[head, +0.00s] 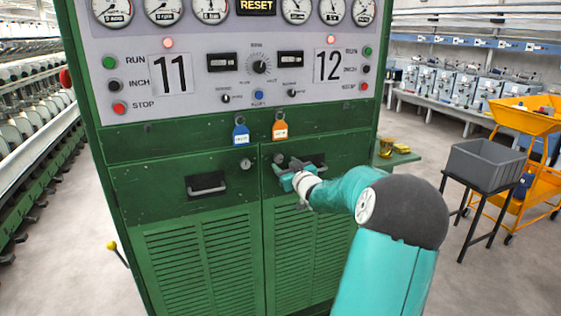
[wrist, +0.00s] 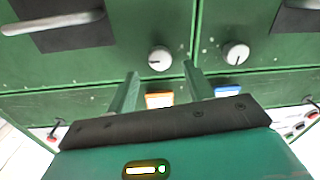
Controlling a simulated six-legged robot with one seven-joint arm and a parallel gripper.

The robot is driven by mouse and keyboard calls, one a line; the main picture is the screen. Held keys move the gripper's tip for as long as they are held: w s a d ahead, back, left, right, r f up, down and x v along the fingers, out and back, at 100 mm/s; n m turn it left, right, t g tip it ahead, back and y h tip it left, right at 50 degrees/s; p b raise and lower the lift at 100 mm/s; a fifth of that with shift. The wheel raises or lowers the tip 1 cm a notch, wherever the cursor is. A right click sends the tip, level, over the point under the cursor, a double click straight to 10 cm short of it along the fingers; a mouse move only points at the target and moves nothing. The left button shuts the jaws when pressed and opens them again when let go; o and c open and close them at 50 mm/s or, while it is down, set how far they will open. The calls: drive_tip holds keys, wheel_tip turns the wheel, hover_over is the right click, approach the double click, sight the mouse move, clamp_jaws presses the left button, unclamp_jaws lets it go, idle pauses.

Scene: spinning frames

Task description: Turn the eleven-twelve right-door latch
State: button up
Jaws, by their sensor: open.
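The green cabinet (head: 180,160) labelled 11 and 12 stands ahead, with two lower doors. The right-door latch, a small round silver knob (head: 279,158), sits near the centre seam, just beyond my gripper (head: 284,170). The wrist view is upside down, so this latch (wrist: 160,58) shows left of the seam there. My open, empty gripper (wrist: 160,74) points at it, fingertips on either side and slightly below in that picture. I cannot tell whether they touch it. A dark mark on its face points left and slightly down there. The left-door latch (head: 245,164) is across the seam.
A blue tag (head: 240,133) and an orange tag (head: 280,128) hang above the latches. The left door has a bar handle (head: 208,189); the right-door handle (wrist: 52,22) is near my gripper. A grey bin (head: 488,160) and orange cart (head: 525,120) stand right.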

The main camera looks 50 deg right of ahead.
sight(279, 159)
drive_tip(key=shift+x, duration=2.3)
clamp_jaws()
